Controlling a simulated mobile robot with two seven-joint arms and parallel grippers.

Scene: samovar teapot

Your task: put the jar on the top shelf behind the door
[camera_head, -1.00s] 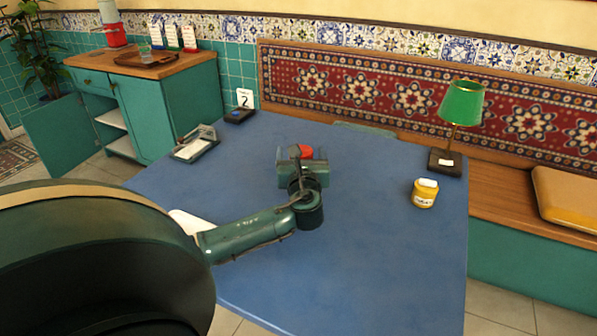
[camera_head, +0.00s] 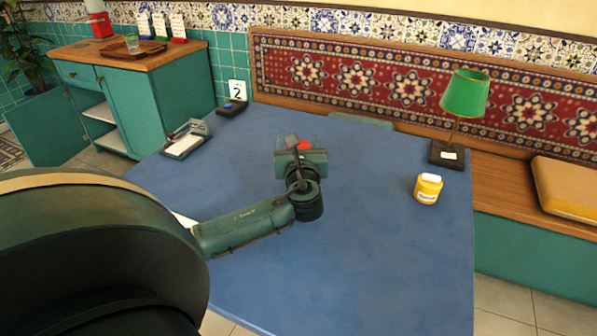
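A yellow jar (camera_head: 428,190) with a white lid and label stands upright on the right of the blue table. A red-topped thing (camera_head: 305,145) shows just past my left gripper (camera_head: 299,150), over the middle of the table; the gripper hides most of it, so I cannot tell what it is or whether it is held. My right gripper is out of view. The teal cabinet (camera_head: 140,105) at the left has its door (camera_head: 35,125) swung open. Inside show a pale upper shelf (camera_head: 100,112) and a lower shelf (camera_head: 111,143).
On the table (camera_head: 370,260) are a green lamp (camera_head: 466,95), a card device (camera_head: 186,140) and a number 2 stand (camera_head: 237,90). A bench (camera_head: 500,190) runs along the right wall.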

